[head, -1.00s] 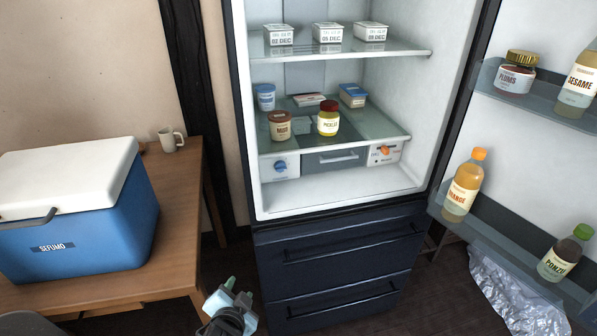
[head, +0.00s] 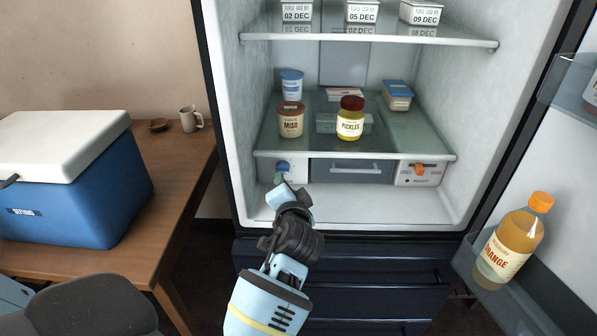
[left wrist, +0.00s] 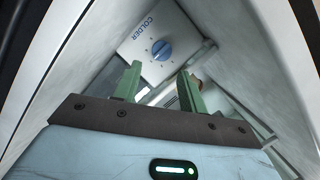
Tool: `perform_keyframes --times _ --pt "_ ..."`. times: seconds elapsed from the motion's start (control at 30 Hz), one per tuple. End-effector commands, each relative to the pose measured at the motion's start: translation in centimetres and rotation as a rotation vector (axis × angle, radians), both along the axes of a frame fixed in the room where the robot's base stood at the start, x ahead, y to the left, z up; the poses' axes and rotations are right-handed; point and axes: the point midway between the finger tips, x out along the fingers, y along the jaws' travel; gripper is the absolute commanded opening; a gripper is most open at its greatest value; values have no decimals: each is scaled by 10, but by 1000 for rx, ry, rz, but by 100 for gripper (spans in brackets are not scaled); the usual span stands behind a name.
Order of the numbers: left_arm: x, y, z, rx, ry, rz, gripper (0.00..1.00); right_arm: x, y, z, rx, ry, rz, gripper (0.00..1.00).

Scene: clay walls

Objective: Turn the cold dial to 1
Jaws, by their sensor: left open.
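The cold dial is a round blue knob (head: 283,167) on a white panel under the lower glass shelf, at the left inside the open fridge. In the left wrist view the dial (left wrist: 161,50) is ahead of the fingers, with the word COLDER and small marks around it. Its exact setting is too small to read. My left gripper (left wrist: 160,71) is open and empty, its green fingers apart and pointing toward the dial. In the head view the left gripper (head: 279,181) is just below and in front of the dial, partly covering the panel. My right gripper is not in view.
Jars and tubs stand on the glass shelf (head: 400,140) above. The fridge floor (head: 380,204) is bare. A blue cooler (head: 75,195) stands on the left table.

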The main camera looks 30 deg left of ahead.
Motion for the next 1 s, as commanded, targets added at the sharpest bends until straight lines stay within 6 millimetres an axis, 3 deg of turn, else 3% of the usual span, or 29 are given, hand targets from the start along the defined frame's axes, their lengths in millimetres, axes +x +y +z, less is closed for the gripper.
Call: perform_keyframes --times 0.37,0.8,1.0 --pt "7 6 2 6 -3 7 42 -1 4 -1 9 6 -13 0" --pt "50 45 -11 6 -3 7 42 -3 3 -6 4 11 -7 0" --pt "58 52 -14 4 -2 6 42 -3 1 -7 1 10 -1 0"
